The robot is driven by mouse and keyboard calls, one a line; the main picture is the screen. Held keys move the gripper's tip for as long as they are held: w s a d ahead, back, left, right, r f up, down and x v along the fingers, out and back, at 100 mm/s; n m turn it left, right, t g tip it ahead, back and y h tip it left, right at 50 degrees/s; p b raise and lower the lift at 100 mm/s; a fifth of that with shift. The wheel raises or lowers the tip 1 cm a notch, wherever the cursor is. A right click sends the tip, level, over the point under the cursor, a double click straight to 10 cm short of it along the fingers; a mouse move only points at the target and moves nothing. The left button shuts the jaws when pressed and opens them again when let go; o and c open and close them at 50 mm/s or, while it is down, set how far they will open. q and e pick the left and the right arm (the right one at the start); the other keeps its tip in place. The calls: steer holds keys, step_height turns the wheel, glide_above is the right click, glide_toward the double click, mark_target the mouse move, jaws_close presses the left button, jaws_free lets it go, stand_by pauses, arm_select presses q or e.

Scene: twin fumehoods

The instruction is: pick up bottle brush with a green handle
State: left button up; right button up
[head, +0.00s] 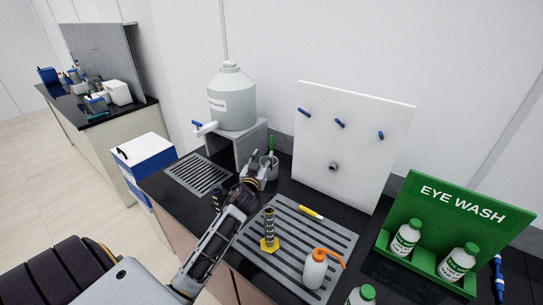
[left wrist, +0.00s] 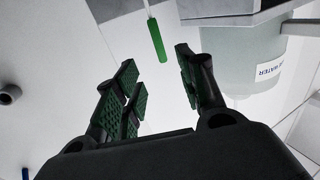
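The bottle brush with a green handle (head: 270,144) stands handle up in a clear beaker (head: 271,168) on the black counter, beside the grey stand. In the left wrist view its green handle (left wrist: 157,40) hangs just past the fingertips, in line with the gap between them. My left gripper (head: 257,172) is at the beaker, partly covering it. In the left wrist view the left gripper (left wrist: 158,72) is open, with nothing between its fingers. The brush's bristles are hard to make out. My right gripper is not in view.
A large water carboy (head: 232,98) stands on a grey stand (head: 250,140) close behind the gripper. A ribbed grey mat (head: 328,250) holds a yellow-based cylinder (head: 269,232), a yellow marker (head: 311,212) and an orange-topped wash bottle (head: 314,270). A white peg panel (head: 350,150) rises behind.

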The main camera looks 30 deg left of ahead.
arm_select(q)
glide_toward(271, 142)
steer(key=shift+w, duration=0.95)
steer(key=shift+a+p+x, duration=0.15)
steer(key=shift+p+x, duration=0.2)
steer(key=shift+x, duration=0.6)
steer(key=shift+a+p+x, duration=0.15)
steer(key=shift+p+x, duration=0.2)
steer(key=shift+x, duration=0.65)
steer(key=shift+p+x, duration=0.55)
steer(key=shift+x, duration=1.9)
jaws_close()
